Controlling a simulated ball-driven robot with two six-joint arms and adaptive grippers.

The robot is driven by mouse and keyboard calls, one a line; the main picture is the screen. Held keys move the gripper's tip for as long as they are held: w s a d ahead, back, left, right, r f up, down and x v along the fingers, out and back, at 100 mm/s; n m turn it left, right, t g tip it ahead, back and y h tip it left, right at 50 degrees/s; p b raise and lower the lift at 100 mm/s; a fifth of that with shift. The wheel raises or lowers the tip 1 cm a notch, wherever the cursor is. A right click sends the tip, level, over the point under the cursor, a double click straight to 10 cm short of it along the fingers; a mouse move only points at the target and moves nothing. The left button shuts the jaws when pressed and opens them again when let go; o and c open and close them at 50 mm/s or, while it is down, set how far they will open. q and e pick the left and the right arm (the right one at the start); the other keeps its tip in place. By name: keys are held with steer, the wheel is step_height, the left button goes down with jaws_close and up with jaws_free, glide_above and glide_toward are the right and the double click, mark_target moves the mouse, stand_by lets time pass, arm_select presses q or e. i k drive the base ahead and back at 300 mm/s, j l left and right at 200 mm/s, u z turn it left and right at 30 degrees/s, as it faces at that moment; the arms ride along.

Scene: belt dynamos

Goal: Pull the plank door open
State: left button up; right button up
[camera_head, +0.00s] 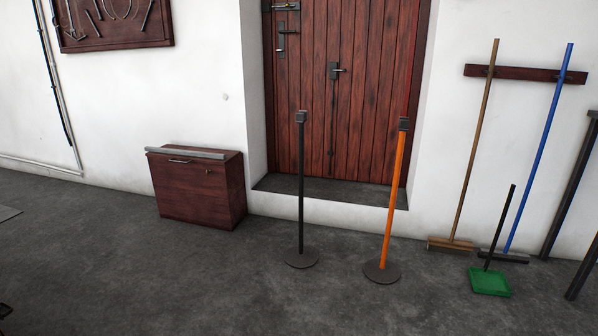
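The plank door (355,110) is dark red-brown wood, set back in a white wall recess above a grey sill. It looks shut. A dark handle plate with a short lever (334,70) sits near its middle, with a thin dark rod below it. More dark metal fittings (282,40) are at its upper left. The door's top is out of the picture. A small dark shape (4,311) at the bottom left edge may be the tip of my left gripper; too little shows to tell its state. My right gripper is not in view.
A black post (301,190) and an orange post (392,195) stand on round bases before the door. A wooden cabinet (200,188) is left of it. Brooms (475,140) and a green dustpan (490,282) are at right. The front left floor is largely clear.

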mark_target(351, 133)
steer(key=i+j+u, duration=0.35)
steer(key=i, duration=0.7)
steer(key=i+j+u, duration=0.1)
steer(key=i+u, duration=0.3)
steer(key=i, duration=0.65)
